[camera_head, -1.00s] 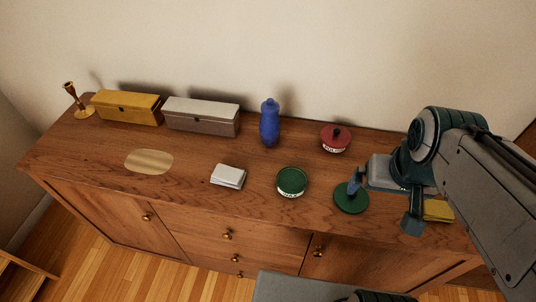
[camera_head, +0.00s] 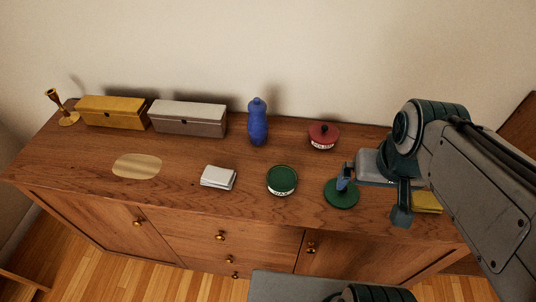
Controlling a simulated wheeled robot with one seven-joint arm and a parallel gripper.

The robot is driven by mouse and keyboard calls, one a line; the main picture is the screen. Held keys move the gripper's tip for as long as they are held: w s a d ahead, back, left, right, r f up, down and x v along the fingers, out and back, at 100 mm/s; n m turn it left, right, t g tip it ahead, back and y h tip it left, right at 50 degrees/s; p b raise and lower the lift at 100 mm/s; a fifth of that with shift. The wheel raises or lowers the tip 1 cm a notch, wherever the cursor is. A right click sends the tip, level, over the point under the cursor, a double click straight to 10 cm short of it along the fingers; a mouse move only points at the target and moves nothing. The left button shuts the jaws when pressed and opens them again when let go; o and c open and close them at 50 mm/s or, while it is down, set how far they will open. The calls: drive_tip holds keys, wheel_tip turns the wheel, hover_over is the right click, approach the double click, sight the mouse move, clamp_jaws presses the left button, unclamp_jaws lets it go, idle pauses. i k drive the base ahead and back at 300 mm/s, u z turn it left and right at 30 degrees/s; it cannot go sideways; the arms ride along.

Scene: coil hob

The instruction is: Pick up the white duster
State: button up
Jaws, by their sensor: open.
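The white duster (camera_head: 218,177) is a small folded white cloth lying flat near the front middle of the wooden sideboard top. It is fully visible, with nothing on it. My gripper (camera_head: 372,200) is at the right end of the sideboard, its two blue-grey fingers apart with nothing held between them. It is well to the right of the white duster, with the green tin in between. One finger overlaps a green disc (camera_head: 341,196) in the picture; I cannot tell whether they touch.
A green wax tin (camera_head: 282,180) sits right of the duster. Behind are a blue bottle (camera_head: 257,123), a red polish tin (camera_head: 323,137), a grey box (camera_head: 187,119), a yellow box (camera_head: 112,112) and a brass candlestick (camera_head: 60,107). A yellow cloth (camera_head: 427,202) lies far right.

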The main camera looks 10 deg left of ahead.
sight(213, 176)
drive_tip(key=k, duration=0.5)
drive_tip(key=z, duration=3)
drive_tip(key=k, duration=2.05)
drive_tip(key=u, duration=2.3)
drive_tip(key=i, duration=0.25)
drive_tip(key=z, duration=0.05)
